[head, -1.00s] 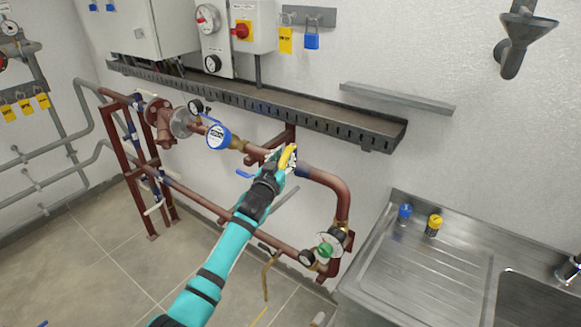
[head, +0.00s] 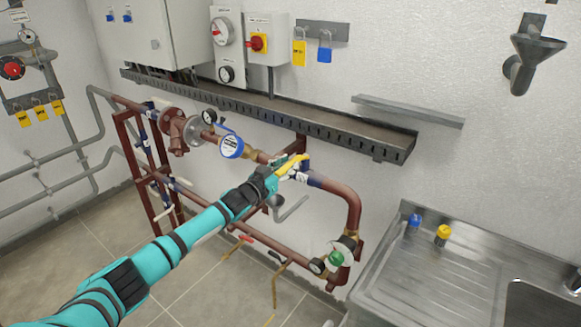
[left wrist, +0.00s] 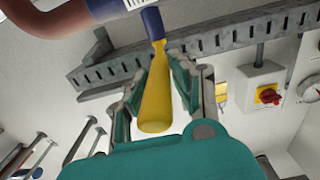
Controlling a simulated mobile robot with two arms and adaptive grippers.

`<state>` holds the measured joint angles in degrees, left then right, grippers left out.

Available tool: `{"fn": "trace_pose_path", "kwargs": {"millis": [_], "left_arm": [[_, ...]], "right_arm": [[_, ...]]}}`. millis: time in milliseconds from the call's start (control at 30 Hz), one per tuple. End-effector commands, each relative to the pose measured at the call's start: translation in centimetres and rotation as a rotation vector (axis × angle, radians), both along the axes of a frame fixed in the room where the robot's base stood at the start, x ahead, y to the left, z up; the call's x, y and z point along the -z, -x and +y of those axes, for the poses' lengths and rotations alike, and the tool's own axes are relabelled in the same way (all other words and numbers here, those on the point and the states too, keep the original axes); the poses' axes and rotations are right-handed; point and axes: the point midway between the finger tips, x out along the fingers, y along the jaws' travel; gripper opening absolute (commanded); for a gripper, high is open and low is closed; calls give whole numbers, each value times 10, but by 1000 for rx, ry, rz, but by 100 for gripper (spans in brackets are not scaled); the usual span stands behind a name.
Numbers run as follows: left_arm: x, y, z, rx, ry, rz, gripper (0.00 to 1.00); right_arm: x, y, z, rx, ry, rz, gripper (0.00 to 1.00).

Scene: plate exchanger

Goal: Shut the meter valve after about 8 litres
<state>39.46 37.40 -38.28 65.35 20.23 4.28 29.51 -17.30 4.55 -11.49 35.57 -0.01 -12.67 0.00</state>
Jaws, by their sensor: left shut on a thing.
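The blue-rimmed water meter (head: 231,146) sits on the upper copper pipe; its reading is too small to make out. A yellow valve lever (head: 297,161) is on the same pipe, to the right of the meter. My left gripper (head: 285,168) is at this lever and shut on it. In the left wrist view, the yellow lever (left wrist: 155,95) lies between the two fingers of my left gripper (left wrist: 158,85), its blue end up by the pipe. The gripper hides part of the valve in the head view. My right gripper is not in view.
A grey cable tray (head: 290,116) runs along the wall above the pipe. A steel sink (head: 425,275) stands at the right.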

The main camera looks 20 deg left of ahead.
Motion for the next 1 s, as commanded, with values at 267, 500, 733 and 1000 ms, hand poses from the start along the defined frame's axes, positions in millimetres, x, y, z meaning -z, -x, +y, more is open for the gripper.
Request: {"fn": "trace_pose_path", "kwargs": {"millis": [267, 500, 733, 1000], "left_arm": [[-4, -1, 5, -9, -1, -5, 45], [-2, -1, 2, -4, 0, -3, 47], [0, 16, 6, -3, 0, 0, 47], [1, 71, 20, -5, -1, 2, 47]], "right_arm": [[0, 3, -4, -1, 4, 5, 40], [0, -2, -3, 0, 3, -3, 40], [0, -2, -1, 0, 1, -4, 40], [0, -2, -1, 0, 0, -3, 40]]}}
